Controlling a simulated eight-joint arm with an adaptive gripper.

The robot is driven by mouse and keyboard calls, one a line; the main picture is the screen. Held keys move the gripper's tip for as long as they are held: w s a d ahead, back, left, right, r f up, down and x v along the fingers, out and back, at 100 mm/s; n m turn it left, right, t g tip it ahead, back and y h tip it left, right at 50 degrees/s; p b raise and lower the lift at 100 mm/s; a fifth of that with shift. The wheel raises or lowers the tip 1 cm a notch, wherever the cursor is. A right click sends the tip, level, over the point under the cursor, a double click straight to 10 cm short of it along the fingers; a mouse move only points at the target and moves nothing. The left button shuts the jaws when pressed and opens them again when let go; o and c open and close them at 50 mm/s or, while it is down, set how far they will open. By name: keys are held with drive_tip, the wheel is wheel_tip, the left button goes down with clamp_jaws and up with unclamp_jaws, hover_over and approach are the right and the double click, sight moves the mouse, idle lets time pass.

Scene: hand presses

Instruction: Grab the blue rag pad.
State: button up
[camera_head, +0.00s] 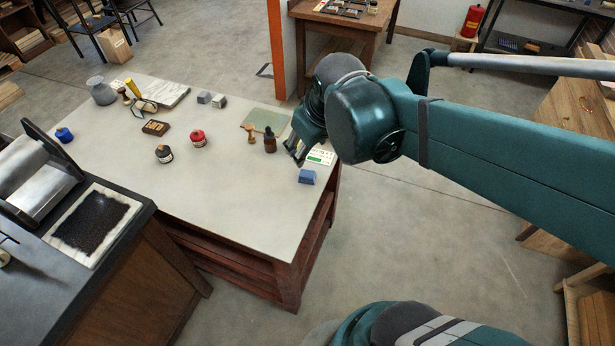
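A small blue block-like pad (307,177), which looks like the blue rag pad, lies near the right edge of the pale-topped table (240,215). My gripper (295,153) hangs over the table's right side, just above and left of the pad in the picture. Its dark fingers point down and appear spread, with nothing seen between them. The gripper and the pad look apart. The gripper's height over the table is hard to tell.
A white and green card (321,157) lies just behind the pad. A dark bottle (270,140) and a wooden-handled stamp (250,134) stand left of my gripper. A red-topped jar (198,138) is farther left. The front of the table is clear.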

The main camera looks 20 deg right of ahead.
drive_tip(key=w+d+f+n+g, duration=0.2)
drive_tip(key=w+f+n, duration=0.1)
drive_tip(key=w+f, duration=0.45)
drive_tip(key=n+g+b, duration=0.1)
drive_tip(key=n+g, duration=0.2)
drive_tip(key=n, duration=0.1)
hover_over(307, 173)
wheel_tip(307, 173, down, 13)
drive_tip(key=shift+s+r, duration=0.15)
drive_tip(key=shift+f, duration=0.55)
drive_tip(key=shift+f, duration=0.15)
drive_tip(key=shift+f+b, duration=0.35)
drive_tip(key=shift+f, duration=0.8)
drive_tip(key=shift+d+f+b, duration=0.1)
drive_tip(key=shift+f+b, duration=0.45)
drive_tip(key=shift+f, duration=2.05)
